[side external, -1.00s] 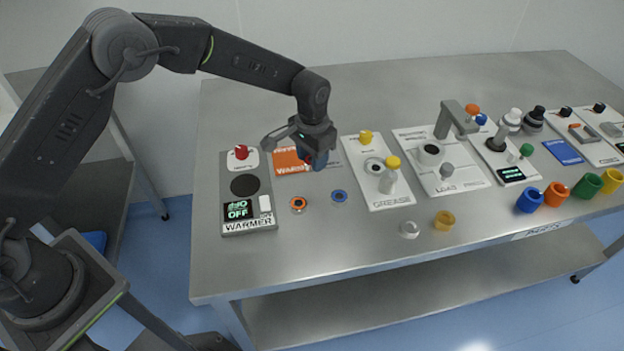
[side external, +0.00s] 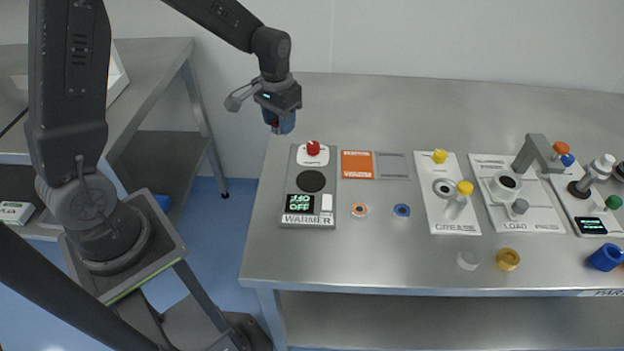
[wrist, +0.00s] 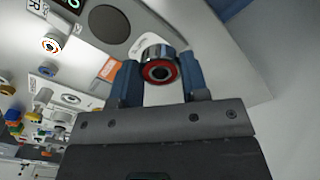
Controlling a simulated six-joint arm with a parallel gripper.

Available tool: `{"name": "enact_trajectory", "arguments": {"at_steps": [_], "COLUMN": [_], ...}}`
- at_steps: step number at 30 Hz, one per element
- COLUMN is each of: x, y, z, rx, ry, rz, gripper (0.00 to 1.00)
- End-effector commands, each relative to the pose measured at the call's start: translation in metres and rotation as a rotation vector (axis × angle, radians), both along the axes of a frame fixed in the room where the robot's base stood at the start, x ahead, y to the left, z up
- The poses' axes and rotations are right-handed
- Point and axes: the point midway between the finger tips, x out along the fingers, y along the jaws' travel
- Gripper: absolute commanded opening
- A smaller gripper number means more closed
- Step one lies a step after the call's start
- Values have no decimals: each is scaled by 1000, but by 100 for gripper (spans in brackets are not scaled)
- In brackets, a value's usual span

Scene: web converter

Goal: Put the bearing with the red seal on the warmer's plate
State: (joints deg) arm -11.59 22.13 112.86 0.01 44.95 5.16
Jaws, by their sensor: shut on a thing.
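The bearing with the red seal (wrist: 160,70) is held between the blue fingers of my gripper (wrist: 161,82) in the wrist view. The warmer (side external: 308,187) lies on the table to the right and nearer the camera. Its round dark plate (side external: 311,181) is bare, and it also shows in the wrist view (wrist: 108,24).
An orange-sealed bearing (side external: 360,210) and a blue-sealed bearing (side external: 402,210) lie right of the warmer. An orange and grey mat (side external: 376,165) lies behind them. The warmer's red knob (side external: 313,148) sticks up behind the plate. The grease station (side external: 447,192) and load press (side external: 515,194) stand further right.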

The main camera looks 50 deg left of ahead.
Motion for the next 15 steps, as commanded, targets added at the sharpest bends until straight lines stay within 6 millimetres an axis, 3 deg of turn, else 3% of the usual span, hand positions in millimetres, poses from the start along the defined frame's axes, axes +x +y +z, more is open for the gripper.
{"name": "enact_trajectory", "arguments": {"at_steps": [3,7,15], "x": [-21,-28,-9], "y": [14,14,-34], "z": [4,2,-30], "rx": [0,0,0], "ry": [0,1,4], "rz": [41,56,51], "gripper": [19,19,19]}}
